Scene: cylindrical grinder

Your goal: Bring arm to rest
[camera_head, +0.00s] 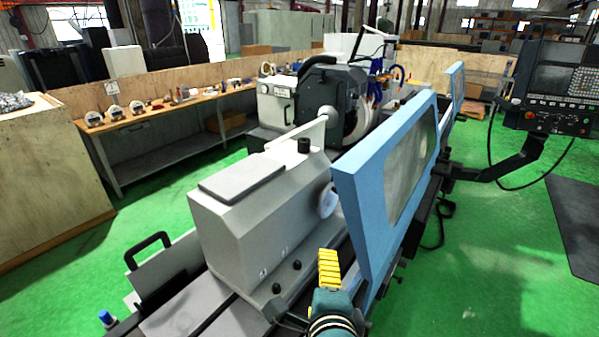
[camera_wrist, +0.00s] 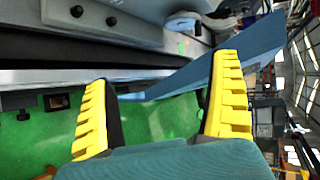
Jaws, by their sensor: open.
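My gripper (camera_wrist: 163,108) shows in the wrist view with two yellow ribbed fingers spread wide apart and nothing between them. In the head view my gripper (camera_head: 329,268) is at the bottom centre, in front of the grinder's grey headstock (camera_head: 260,215) and just left of the blue guard door (camera_head: 375,195). Only one yellow finger shows clearly there. In the wrist view the blue door (camera_wrist: 205,70) passes behind the fingers, and the grey machine bed (camera_wrist: 60,47) lies beyond them. I cannot tell the exact gap between my gripper and the door.
A control panel (camera_head: 555,85) on a jointed bracket stands at the right. A wooden workbench (camera_head: 165,112) with small parts runs along the back left. A large wooden crate (camera_head: 50,185) stands at far left. Green floor (camera_head: 480,250) is open right of the door.

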